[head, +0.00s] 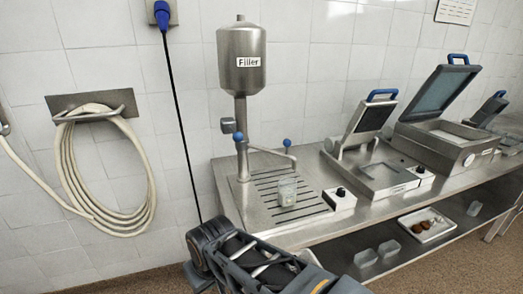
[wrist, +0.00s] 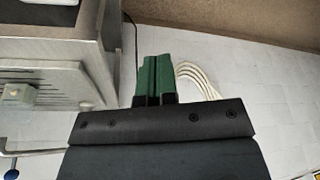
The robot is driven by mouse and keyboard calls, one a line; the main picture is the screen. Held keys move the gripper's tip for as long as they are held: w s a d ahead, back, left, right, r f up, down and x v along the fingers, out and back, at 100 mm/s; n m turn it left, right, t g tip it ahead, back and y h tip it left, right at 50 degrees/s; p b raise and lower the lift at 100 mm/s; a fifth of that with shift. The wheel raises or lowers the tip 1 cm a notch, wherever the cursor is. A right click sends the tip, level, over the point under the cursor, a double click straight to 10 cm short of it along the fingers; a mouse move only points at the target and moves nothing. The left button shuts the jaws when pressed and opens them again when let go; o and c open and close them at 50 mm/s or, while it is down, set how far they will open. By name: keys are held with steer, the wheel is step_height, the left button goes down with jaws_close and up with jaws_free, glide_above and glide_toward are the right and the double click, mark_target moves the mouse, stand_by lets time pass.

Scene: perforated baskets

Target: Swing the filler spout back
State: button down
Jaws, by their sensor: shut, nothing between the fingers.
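The steel filler (head: 241,60), labelled "Filler", stands on a column at the back left of the counter. Its thin spout (head: 270,152) reaches right from the column over the drip grate and bends down at its end, with a blue knob (head: 287,143) on it. A clear perforated basket (head: 287,192) with some pale content stands on the grate, below the spout's end. In the wrist view the basket (wrist: 22,96) and spout (wrist: 42,152) show at the left edge. My gripper (wrist: 153,78) has green fingers together, empty, beside the counter and apart from the spout.
A white hose (head: 105,175) hangs on the left wall. A black cable drops from a blue plug (head: 161,13). Hinged machines (head: 370,140) with blue handles stand right along the counter. A tray (head: 427,223) and clear baskets (head: 389,248) sit on the lower shelf.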

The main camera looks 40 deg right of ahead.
steer(key=shift+d, duration=0.1)
steer(key=w+d+r+m+t+h+b, duration=0.1)
steer(key=w+d+r+t, duration=0.15)
steer(key=w, duration=0.45)
steer(key=w+d+r+m+t+b, duration=0.1)
steer(key=w+r+t, duration=0.25)
steer(key=w, duration=0.25)
steer(key=w+d+r+m+t+h+b, duration=0.1)
steer(key=w+d+r+t, duration=0.1)
steer(key=w+t, duration=0.35)
steer(key=w+d+r+m+g+h+b, duration=0.1)
steer(key=w+d+r+m+h, duration=0.15)
steer(key=d+h, duration=0.3)
steer(key=w+d+r+m+h+b, duration=0.1)
steer(key=w+d+m+h, duration=0.1)
steer(key=d+m+h, duration=0.4)
steer(key=s+d+f+m+g+h, duration=0.1)
steer(key=s+d+m+g+h, duration=0.4)
steer(key=d+g, duration=0.4)
steer(key=s+g+h+b, duration=0.1)
steer(key=g+h, duration=0.1)
steer(key=g, duration=0.1)
steer(key=shift+s+f, duration=0.15)
steer(key=shift+s, duration=0.2)
steer(key=shift+d+m, duration=0.1)
steer(key=shift+m, duration=0.15)
